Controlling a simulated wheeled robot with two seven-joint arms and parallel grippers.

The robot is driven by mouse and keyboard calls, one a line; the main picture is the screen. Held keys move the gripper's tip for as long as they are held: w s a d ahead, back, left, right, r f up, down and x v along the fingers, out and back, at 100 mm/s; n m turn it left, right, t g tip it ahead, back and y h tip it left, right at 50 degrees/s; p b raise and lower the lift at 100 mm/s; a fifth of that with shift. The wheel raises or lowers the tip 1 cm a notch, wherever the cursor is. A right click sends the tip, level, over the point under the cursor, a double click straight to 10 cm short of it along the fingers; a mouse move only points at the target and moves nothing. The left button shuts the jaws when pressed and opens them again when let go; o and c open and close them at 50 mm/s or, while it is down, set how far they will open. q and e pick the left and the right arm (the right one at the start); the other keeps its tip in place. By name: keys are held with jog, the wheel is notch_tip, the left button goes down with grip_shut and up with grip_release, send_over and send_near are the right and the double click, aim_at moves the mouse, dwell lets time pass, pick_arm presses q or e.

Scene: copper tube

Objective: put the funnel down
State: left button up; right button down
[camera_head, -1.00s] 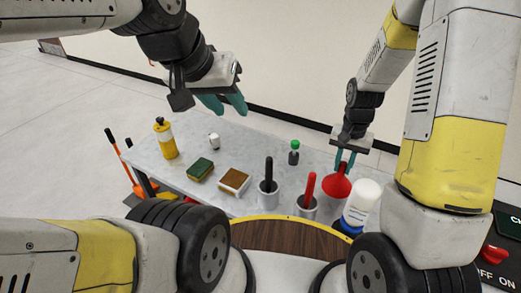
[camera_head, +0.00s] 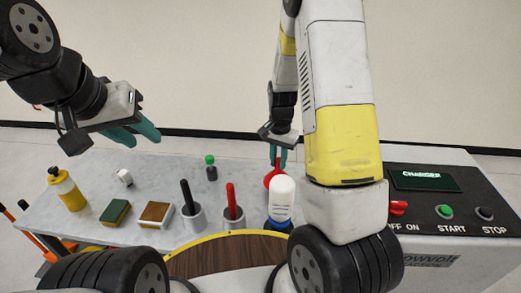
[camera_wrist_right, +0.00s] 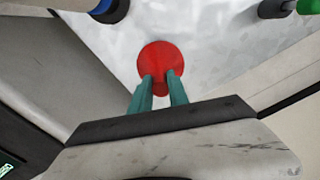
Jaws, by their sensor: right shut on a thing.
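The red funnel (camera_head: 269,180) is at the right part of the grey table, just behind a white bottle that partly hides it. My right gripper (camera_head: 278,157) comes from above, shut on the funnel's narrow stem. In the right wrist view the round red funnel (camera_wrist_right: 160,59) shows beyond the two teal fingers (camera_wrist_right: 161,88), with the stem between them. I cannot tell whether the funnel's rim touches the tabletop. My left gripper (camera_head: 134,134) hangs above the table's left back part, its teal fingers apart and empty.
The white bottle (camera_head: 282,190) with a blue base stands close in front of the funnel. Cups with a red handle (camera_head: 232,194) and a black handle (camera_head: 187,195) stand left. The charger panel (camera_head: 440,205) is at right.

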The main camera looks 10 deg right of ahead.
jog(key=w+a, duration=0.2)
jog(key=w, duration=0.1)
jog(key=shift+w+f, duration=0.2)
jog(key=shift+w+a+f, duration=0.1)
jog(key=shift+w+f, duration=0.05)
jog(key=shift+f, duration=1.6)
jog(key=c, duration=1.3)
grip_release()
jog(key=shift+f, duration=0.15)
jog(key=shift+o, duration=0.2)
